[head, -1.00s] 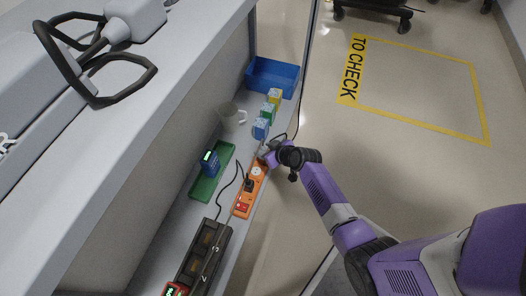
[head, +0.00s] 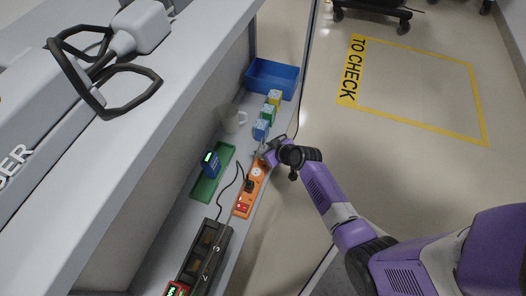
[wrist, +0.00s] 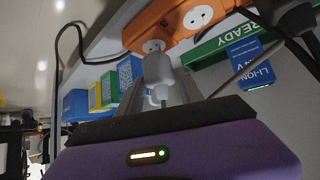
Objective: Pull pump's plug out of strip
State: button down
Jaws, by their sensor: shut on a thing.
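The orange power strip (head: 255,183) lies on the lower shelf. It also shows at the top of the wrist view (wrist: 180,24). My gripper (head: 262,151) is at the strip's far end. In the wrist view its grey fingers are shut on a pale grey plug (wrist: 157,72). The plug is right at a white round socket (wrist: 153,46) of the strip; whether its pins are still in the socket I cannot tell. A black plug (head: 248,186) sits in the strip nearer to the red switch (head: 242,206). The pump cannot be identified.
A green tray with a blue battery (head: 211,166) lies left of the strip, with a dark charger (head: 206,256) nearer.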

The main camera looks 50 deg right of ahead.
aim_at(265, 149)
jog(key=shift+r+p, duration=1.35)
jog(key=shift+r, duration=0.4)
